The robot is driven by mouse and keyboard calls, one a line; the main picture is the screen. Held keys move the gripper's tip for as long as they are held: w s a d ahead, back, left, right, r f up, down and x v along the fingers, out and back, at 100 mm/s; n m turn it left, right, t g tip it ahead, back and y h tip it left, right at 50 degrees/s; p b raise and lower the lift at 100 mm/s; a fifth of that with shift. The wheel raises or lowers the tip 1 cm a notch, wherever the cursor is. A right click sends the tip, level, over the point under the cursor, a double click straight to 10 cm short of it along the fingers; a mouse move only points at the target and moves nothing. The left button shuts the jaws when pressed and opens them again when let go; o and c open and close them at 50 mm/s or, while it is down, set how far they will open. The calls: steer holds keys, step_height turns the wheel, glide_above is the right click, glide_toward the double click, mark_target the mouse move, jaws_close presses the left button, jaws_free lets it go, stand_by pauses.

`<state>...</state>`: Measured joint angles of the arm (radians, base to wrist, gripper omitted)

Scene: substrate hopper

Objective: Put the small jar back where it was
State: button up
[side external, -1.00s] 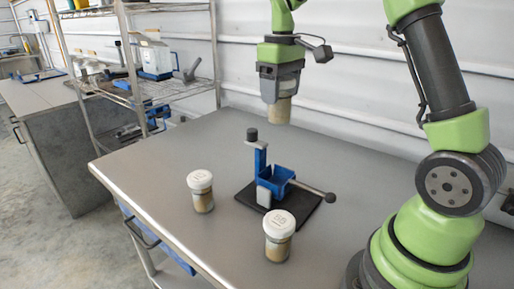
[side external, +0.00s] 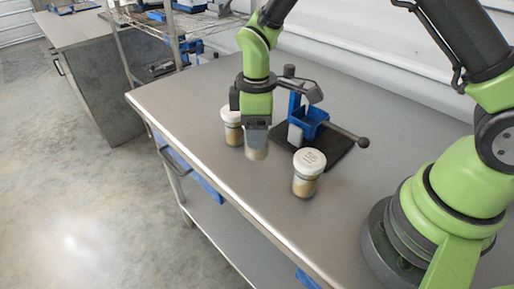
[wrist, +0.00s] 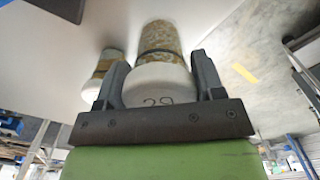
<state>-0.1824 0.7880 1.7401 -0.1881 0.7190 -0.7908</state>
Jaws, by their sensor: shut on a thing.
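My gripper (side external: 257,124) points down and is shut on a small jar (side external: 257,150), near the table's front edge. Only the lower part of the jar shows below the jaws. I cannot tell whether its base touches the table. In the wrist view the jar (wrist: 160,42) has speckled tan contents and a white lid (wrist: 158,88) marked 29, between the fingers of my gripper (wrist: 163,82). A second white-lidded jar (side external: 233,130) stands just left of the held one, partly behind my gripper. A third lidded jar (side external: 307,180) stands to the right.
A blue hopper device (side external: 309,122) with a lever ending in a dark knob stands on a black base (side external: 335,155) behind the jars. The steel table (side external: 185,100) is clear at its left end. A wire shelf rack (side external: 165,30) stands behind the table's left end.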

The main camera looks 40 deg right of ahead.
steer(key=shift+f, duration=2.4)
steer(key=shift+f, duration=0.15)
steer(key=o, duration=1.1)
steer(key=shift+o, duration=0.2)
